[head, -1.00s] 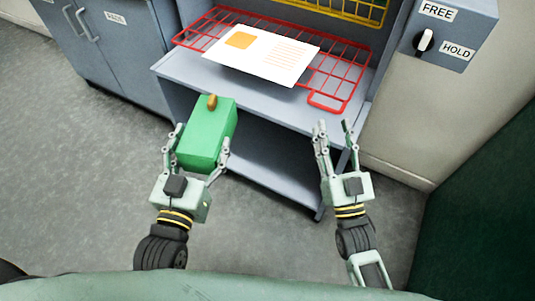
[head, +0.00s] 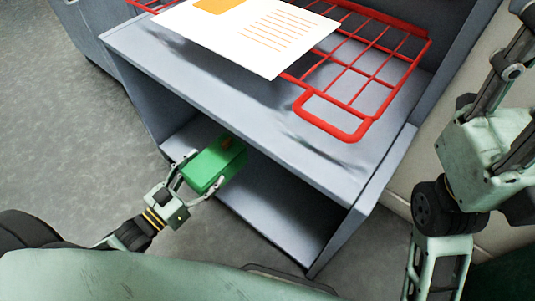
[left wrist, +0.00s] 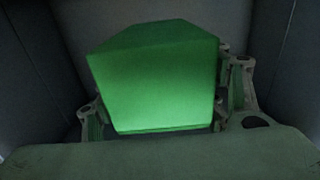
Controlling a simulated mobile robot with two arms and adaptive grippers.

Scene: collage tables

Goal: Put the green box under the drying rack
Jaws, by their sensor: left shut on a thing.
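The green box (head: 212,166) is held in my left gripper (head: 196,178), at the front opening of the grey shelf unit, below its top board. It also fills the middle of the left wrist view (left wrist: 158,80), with fingers on both sides of it. The red wire drying rack (head: 372,62) lies on the top board, with a white printed sheet (head: 262,32) on it. My right gripper (head: 512,60) is raised at the right edge of the head view, and its fingertips are partly cut off, so its opening is unclear.
The grey unit has a top board (head: 150,52) and a lower shelf (head: 270,205) with open room on it. A side panel (head: 385,190) closes the right. Grey floor (head: 70,120) lies free at the left.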

